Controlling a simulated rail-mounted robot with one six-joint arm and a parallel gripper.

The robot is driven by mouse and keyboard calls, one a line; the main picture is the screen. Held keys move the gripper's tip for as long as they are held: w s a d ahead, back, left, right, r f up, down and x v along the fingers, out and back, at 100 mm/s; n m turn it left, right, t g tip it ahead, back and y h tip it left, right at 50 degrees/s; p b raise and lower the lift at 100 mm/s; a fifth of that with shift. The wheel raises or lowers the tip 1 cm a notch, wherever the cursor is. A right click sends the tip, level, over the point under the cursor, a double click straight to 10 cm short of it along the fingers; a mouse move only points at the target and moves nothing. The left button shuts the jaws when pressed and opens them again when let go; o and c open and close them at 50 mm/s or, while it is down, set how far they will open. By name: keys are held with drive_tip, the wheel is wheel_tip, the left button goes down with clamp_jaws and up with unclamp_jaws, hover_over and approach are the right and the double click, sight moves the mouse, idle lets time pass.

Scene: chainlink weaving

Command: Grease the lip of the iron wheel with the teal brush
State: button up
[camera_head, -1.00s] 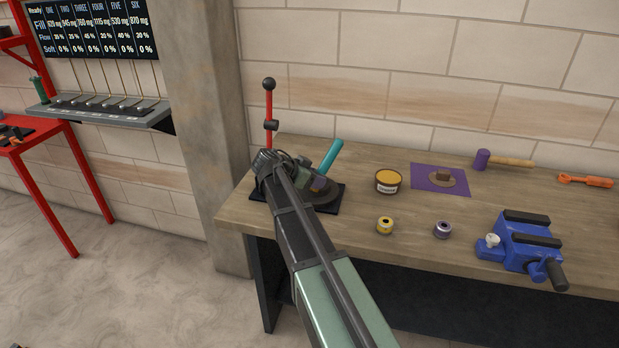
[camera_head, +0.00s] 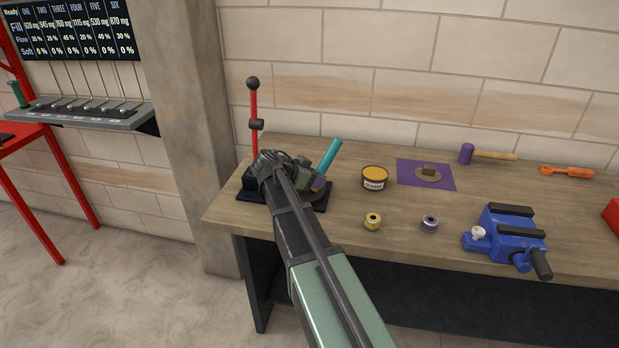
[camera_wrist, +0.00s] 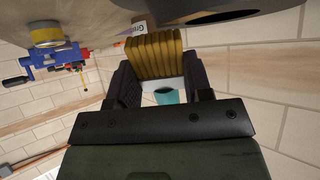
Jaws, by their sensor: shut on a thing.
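The teal brush (camera_head: 328,157) is in my gripper (camera_head: 316,182), its handle slanting up to the right. In the wrist view my gripper (camera_wrist: 160,85) is shut on it, with the teal handle between the fingers and the golden bristles (camera_wrist: 160,55) beyond. The dark iron wheel (camera_wrist: 215,14) fills the upper edge of the wrist view, close to the bristles; I cannot tell whether they touch. In the head view my arm largely hides the wheel on its black base (camera_head: 318,205), beside a red lever (camera_head: 254,105).
A grease tin (camera_head: 374,180) stands right of the base. A purple mat (camera_head: 445,175), mallet (camera_head: 490,155) and orange tool (camera_head: 566,171) lie behind.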

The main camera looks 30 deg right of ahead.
drive_tip(key=shift+s+d+r, duration=0.1)
drive_tip(key=shift+s+d, duration=0.15)
idle(0.3)
